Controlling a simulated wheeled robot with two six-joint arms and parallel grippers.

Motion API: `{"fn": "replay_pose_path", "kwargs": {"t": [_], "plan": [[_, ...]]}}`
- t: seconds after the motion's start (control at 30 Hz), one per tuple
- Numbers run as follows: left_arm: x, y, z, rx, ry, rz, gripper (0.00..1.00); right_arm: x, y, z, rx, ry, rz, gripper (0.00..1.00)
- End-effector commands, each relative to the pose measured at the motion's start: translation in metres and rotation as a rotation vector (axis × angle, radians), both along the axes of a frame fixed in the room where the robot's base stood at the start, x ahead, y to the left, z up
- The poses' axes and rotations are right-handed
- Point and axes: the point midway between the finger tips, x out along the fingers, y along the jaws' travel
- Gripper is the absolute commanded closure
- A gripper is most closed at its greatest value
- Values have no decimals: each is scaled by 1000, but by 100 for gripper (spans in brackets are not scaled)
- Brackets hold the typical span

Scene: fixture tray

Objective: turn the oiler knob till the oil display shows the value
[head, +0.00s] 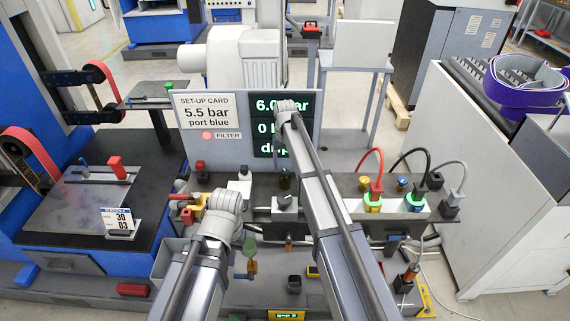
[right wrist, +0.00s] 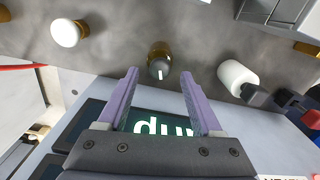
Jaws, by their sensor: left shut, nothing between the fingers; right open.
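The oiler knob seems to be the amber-brown cap with a white mark (right wrist: 159,62) in the right wrist view; it shows dark and small in the head view (head: 284,178). My right gripper (right wrist: 158,100) is open and empty, its fingers apart from the cap. The display panel (head: 266,128) reads about 6.0 bar on top, a 0 below and a drip line at the bottom. My right arm covers part of each line.
The set-up card (head: 206,112) reads 5.5 bar, port blue. Red, black and grey hoses (head: 373,158) plug in at the right. A black-topped bench (head: 80,200) stands at left.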

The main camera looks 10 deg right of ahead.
Motion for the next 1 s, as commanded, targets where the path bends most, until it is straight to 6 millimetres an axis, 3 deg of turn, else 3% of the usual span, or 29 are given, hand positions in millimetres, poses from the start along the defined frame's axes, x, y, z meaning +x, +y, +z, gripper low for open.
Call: {"fn": "replay_pose_path", "kwargs": {"t": [0.1, 0.37, 1.0], "plan": [[0, 0, 23, 0, 0, 0, 100, 0, 0, 23, 0, 0, 0, 33], [0, 0, 52, 0, 0, 0, 100, 0, 0, 52, 0, 0, 0, 33], [0, 0, 53, 0, 0, 0, 100, 0, 0, 53, 0, 0, 0, 33]]}}
